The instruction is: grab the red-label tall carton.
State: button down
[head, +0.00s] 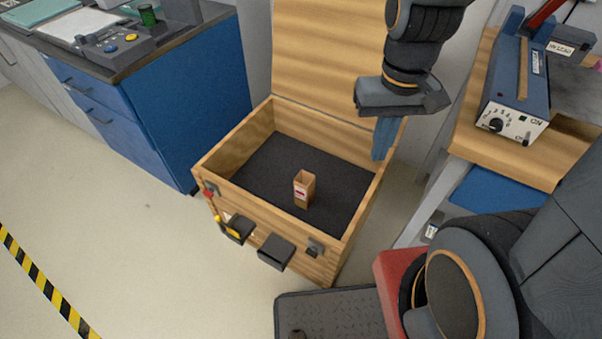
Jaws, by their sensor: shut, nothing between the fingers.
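The tall carton (304,189) is brown cardboard with a small red and white label on its front. It stands upright on the dark floor of an open wooden chest (284,239), a little right of the middle, and its top looks open. My gripper (384,138) hangs above the chest's right wall, up and to the right of the carton and apart from it. Its blue fingers point down and are shut with nothing between them. The fingers cover a bit of the chest's right rim.
The chest's lid (325,50) stands raised at the back. A blue cabinet (190,100) is on the left. A bench with a blue device (518,95) is on the right. The chest floor around the carton is clear. Yellow-black tape (40,280) marks the floor at lower left.

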aim_at(304, 183)
jog(key=z, duration=0.05)
jog(key=k, duration=1.05)
jog(key=u, duration=0.75)
jog(key=i, duration=1.1)
jog(key=z, duration=0.7)
